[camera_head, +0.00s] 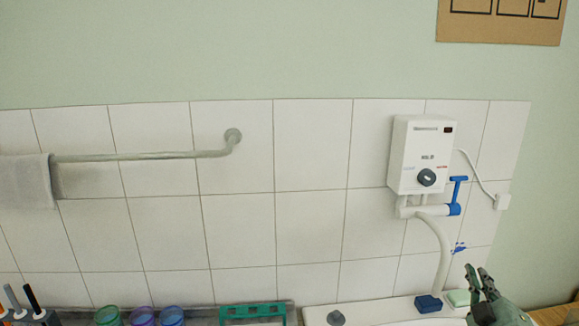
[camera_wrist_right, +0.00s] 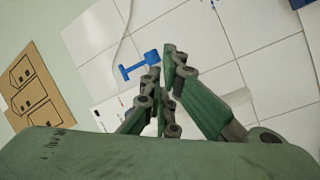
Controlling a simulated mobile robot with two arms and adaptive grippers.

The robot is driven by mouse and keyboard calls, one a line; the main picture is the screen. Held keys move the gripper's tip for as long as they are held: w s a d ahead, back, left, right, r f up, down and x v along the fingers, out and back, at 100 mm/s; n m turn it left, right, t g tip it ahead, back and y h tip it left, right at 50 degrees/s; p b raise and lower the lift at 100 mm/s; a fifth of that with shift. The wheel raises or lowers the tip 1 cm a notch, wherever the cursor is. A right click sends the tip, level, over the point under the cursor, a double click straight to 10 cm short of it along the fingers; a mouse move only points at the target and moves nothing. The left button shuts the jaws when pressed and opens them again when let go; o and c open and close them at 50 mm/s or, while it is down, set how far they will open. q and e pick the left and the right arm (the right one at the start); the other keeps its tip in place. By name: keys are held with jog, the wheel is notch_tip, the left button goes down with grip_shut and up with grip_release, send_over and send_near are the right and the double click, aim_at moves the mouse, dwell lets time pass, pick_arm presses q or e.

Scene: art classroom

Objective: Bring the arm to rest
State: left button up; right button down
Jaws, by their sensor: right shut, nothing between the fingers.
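My right gripper (camera_head: 478,277) is at the lower right of the head view, in front of the right end of the sink. Its green fingers are shut and hold nothing. In the right wrist view the fingers (camera_wrist_right: 163,75) come together at the middle, with white wall tiles and a blue valve handle behind them. My left gripper is not in either view.
A white water heater (camera_head: 421,155) hangs on the tiles above the sink (camera_head: 380,311), with a blue valve handle (camera_head: 456,195) below it. A blue sponge (camera_head: 428,304) and a pale green soap (camera_head: 458,298) lie on the sink's rim. A green rack (camera_head: 252,311) and several jars stand at left.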

jog(key=s+a+f+m+g+y, duration=0.1)
jog(key=s+a+f+m+g, duration=0.3)
jog(key=s+f, duration=0.45)
jog(key=s+a+f+m+g+y, duration=0.1)
jog(key=s+a+f+g, duration=0.3)
jog(key=s+a+f, duration=0.45)
jog(key=s+a+f+g+y, duration=0.2)
jog(key=s+a+f+g, duration=0.15)
jog(key=s+a, duration=0.35)
jog(key=s+a+f+g+y, duration=0.2)
jog(key=s+a+f+g, duration=0.15)
jog(key=s, duration=0.55)
notch_tip(320, 180, down, 29)
jog(key=s+b, duration=0.2)
jog(key=s+d+f+g, duration=0.2)
jog(key=s+f, duration=1.4)
jog(key=shift+d+f+h+b, duration=0.2)
jog(key=shift+d+h+b, duration=0.15)
jog(key=shift+b, duration=0.1)
